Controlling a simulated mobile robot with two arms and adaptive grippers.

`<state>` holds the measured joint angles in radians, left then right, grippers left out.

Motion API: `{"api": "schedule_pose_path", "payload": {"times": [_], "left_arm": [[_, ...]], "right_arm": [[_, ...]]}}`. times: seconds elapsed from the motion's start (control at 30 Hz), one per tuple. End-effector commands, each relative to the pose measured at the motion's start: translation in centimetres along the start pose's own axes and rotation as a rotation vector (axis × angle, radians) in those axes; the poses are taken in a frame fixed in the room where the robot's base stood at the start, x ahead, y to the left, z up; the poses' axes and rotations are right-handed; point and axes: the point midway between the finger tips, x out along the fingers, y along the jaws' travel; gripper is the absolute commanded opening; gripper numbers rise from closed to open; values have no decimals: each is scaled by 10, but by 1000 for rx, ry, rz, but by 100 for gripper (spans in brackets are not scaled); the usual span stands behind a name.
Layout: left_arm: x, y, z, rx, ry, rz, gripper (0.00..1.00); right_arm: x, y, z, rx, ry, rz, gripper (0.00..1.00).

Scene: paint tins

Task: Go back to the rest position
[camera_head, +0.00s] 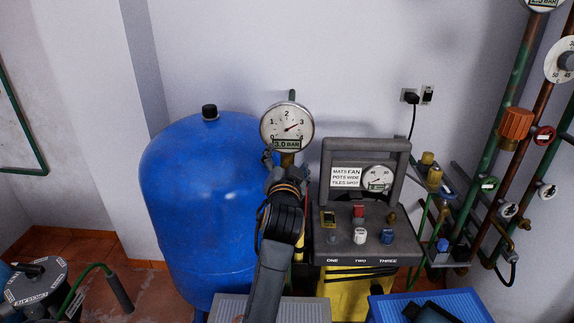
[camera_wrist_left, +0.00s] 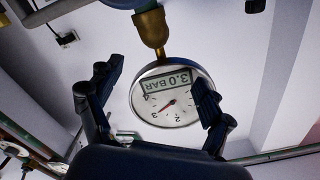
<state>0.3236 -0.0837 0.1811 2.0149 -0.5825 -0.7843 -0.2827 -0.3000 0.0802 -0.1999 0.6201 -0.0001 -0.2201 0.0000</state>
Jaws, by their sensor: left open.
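My left gripper (camera_head: 282,172) is raised in front of the round pressure gauge (camera_head: 287,122), which has a white dial and a "3.0 BAR" label. In the left wrist view the gripper (camera_wrist_left: 155,98) is open, with one dark finger on each side of the gauge (camera_wrist_left: 172,112), which appears upside down there on its brass stem (camera_wrist_left: 152,30). Nothing is seen held. Whether a finger touches the gauge, I cannot tell. My right gripper is not in view.
A large blue tank (camera_head: 200,190) stands left of my arm. A grey control panel (camera_head: 365,243) with knobs is close on the right. Pipes with valves (camera_head: 515,125) line the right wall. A blue crate (camera_head: 465,302) and a grey one (camera_head: 312,309) are at the bottom.

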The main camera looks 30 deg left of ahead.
Motion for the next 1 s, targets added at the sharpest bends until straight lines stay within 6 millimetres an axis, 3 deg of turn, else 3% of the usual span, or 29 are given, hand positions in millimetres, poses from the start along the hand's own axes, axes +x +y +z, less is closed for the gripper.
{"api": "schedule_pose_path", "payload": {"times": [0.37,0.47,0.53,0.67,0.8,1.0], "left_arm": [[-2,3,4,-1,-7,8,80],[-13,15,24,-5,-46,52,80],[-28,32,49,-12,-99,112,80],[-79,71,110,-30,-250,274,80],[-155,109,174,-43,-445,467,80],[-253,133,229,-39,-675,669,80]], "right_arm": [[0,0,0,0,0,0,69],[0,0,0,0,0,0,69],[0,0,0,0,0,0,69],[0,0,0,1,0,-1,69],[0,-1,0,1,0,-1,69],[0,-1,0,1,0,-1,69]]}}
